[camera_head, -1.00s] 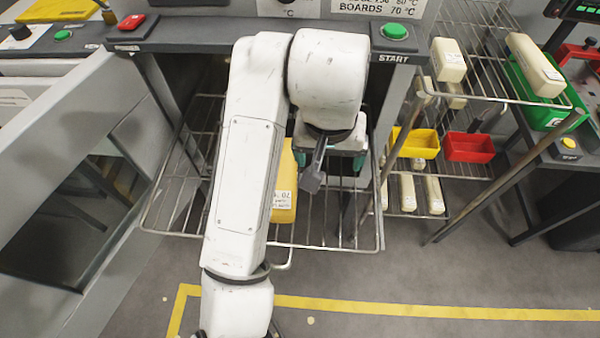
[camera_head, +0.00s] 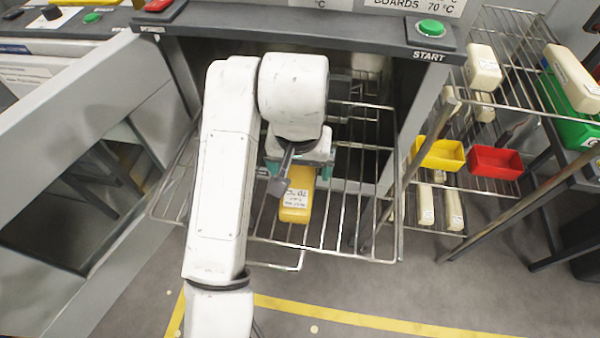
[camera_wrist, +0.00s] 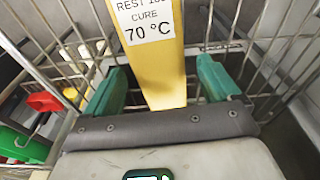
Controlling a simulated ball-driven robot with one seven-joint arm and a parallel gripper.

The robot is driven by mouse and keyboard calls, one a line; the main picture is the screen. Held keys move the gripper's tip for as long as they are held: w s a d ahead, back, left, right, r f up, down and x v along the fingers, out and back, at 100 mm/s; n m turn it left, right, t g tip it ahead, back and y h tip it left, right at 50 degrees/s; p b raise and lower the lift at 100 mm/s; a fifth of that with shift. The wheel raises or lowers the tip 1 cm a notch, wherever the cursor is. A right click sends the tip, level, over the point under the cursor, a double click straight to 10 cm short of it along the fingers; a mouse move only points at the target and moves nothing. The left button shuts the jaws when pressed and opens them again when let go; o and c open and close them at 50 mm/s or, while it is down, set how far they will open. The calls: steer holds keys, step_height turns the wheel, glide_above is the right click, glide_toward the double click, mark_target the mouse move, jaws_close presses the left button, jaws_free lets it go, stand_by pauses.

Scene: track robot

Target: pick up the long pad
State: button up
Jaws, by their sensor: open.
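A long yellow pad (camera_head: 296,207) with a white label lies on the pulled-out wire shelf (camera_head: 345,225) in front of the oven opening. Its far part is hidden under my wrist in the head view. My gripper (camera_head: 299,172) is open above the pad, with one teal finger on each side. In the wrist view the yellow pad (camera_wrist: 155,65) runs up between the open fingers of my gripper (camera_wrist: 162,82). Its label there reads "CURE 70 °C". Gaps show between the pad and both fingers, so nothing is gripped. The height between fingers and pad is hard to tell.
The oven's front panel (camera_head: 300,33) with a green START button (camera_head: 431,28) stands behind. A wire rack (camera_head: 505,100) at right holds cream pads, a yellow bin (camera_head: 437,154) and a red bin (camera_head: 495,161). The shelf right of the pad is bare.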

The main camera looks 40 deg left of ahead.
steer(key=shift+w+a+f, duration=0.1)
steer(key=shift+w+f, duration=0.05)
steer(key=shift+f, duration=0.9)
steer(key=c, duration=1.1)
steer(key=shift+o, duration=0.2)
steer(key=shift+r, duration=0.1)
